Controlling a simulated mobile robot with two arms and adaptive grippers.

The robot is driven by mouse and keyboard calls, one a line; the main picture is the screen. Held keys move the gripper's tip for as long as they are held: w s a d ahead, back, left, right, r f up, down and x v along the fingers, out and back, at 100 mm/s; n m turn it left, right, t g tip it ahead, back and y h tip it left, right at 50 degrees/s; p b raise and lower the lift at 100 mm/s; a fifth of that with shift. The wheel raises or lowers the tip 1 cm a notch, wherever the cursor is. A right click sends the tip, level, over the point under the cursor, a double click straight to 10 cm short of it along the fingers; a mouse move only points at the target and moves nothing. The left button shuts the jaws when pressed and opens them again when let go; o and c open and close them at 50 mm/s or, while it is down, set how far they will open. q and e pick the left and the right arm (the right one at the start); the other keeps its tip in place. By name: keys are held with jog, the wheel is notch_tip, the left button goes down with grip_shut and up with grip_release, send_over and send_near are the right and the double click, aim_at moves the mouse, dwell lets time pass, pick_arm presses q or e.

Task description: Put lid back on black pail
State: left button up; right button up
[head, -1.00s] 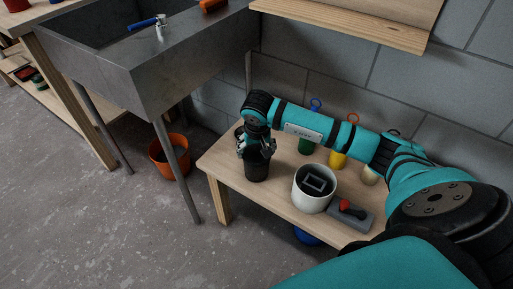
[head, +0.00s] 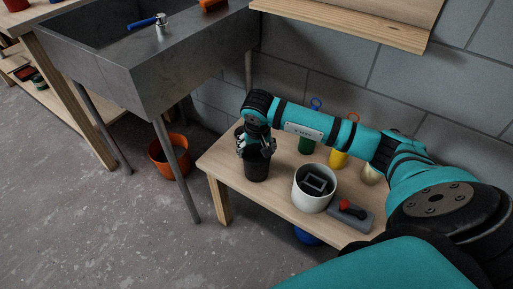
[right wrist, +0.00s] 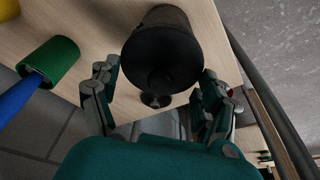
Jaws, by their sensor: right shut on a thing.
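The black pail (head: 257,168) stands upright near the left end of the low wooden bench. My right gripper (head: 256,145) points down at its top, with a finger on either side. In the right wrist view the fingers of this gripper (right wrist: 157,82) flank a round dark lid (right wrist: 162,60), which they hold at the pail's mouth. Dark on dark hides whether the lid is fully seated on the rim. My left gripper is out of view.
A white pail (head: 314,190) with a dark square piece inside and a grey block with a red knob (head: 347,207) stand to the right. Green (head: 306,145) and yellow (head: 338,159) containers stand behind my arm. A steel sink (head: 150,70) is at left, an orange bucket (head: 168,160) below.

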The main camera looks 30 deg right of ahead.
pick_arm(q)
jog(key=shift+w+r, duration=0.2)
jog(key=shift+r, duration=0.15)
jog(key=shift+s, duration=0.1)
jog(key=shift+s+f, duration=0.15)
pick_arm(e)
jog(key=o, duration=1)
jog(key=shift+r, duration=0.1)
